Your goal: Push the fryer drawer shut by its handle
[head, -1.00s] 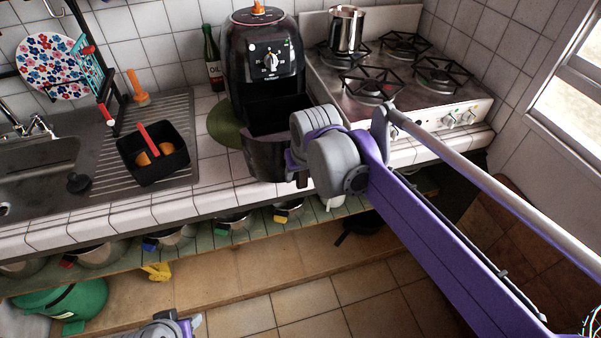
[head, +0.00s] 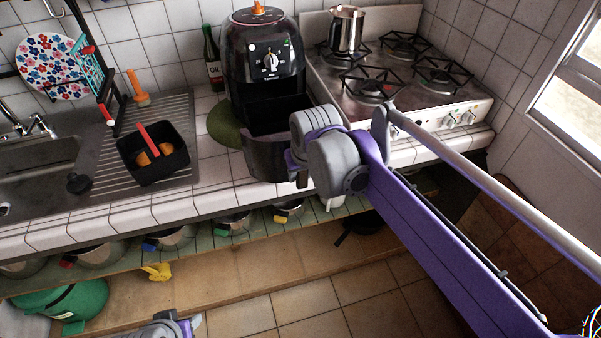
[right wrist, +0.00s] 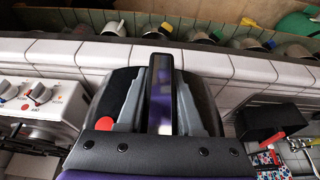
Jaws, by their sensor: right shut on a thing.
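The black air fryer (head: 264,75) stands on the tiled counter beside the stove. Its drawer (head: 264,160) is pulled out toward the counter's front edge, and a dark gap shows behind the drawer front. My right gripper (head: 298,168) is at the drawer front, its fingertips partly hidden by my own wrist. In the right wrist view, the handle (right wrist: 160,95) is a dark upright bar between the two fingers of my right gripper (right wrist: 160,110), which is shut on it. My left gripper (head: 182,326) is low at the bottom edge, only partly in view, away from the fryer.
The stove (head: 400,85) with a steel pot (head: 346,29) is right of the fryer. An oil bottle (head: 213,62) and a green mat (head: 224,126) are at its left. A black container (head: 153,165) stands by the sink (head: 40,165). Several pots sit on the shelf below.

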